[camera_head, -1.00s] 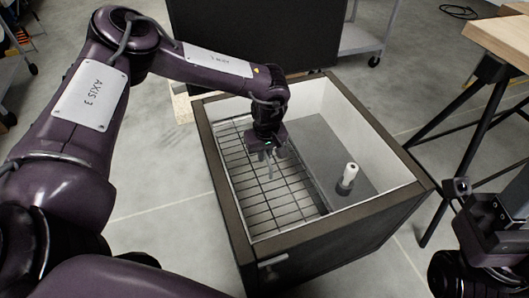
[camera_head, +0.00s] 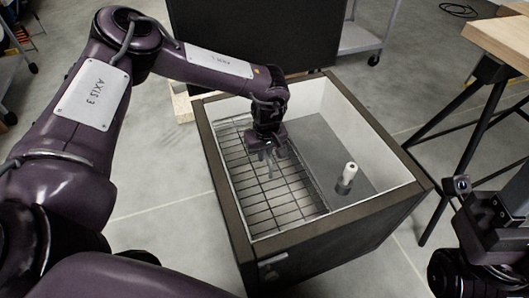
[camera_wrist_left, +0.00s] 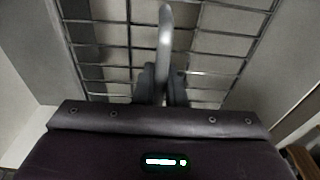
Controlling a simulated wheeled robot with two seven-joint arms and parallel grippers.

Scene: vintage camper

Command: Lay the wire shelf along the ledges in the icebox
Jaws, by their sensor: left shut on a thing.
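The wire shelf (camera_head: 262,205), a dark grid of rods, lies inside the open icebox (camera_head: 225,188), over its left part. It looks close to level, but I cannot tell whether its edges touch the ledges. My left gripper (camera_head: 268,158) points down near the shelf's far half. In the left wrist view, my left gripper (camera_wrist_left: 161,88) is shut on a grey curved bar that stands over the wire shelf (camera_wrist_left: 206,50) and looks like its handle. The right arm's end (camera_head: 490,215) shows at the right edge; its jaws cannot be made out.
A dark panel (camera_head: 265,35) stands behind the icebox. A wooden table (camera_head: 500,38) is at upper right. Bare floor lies left of the icebox.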

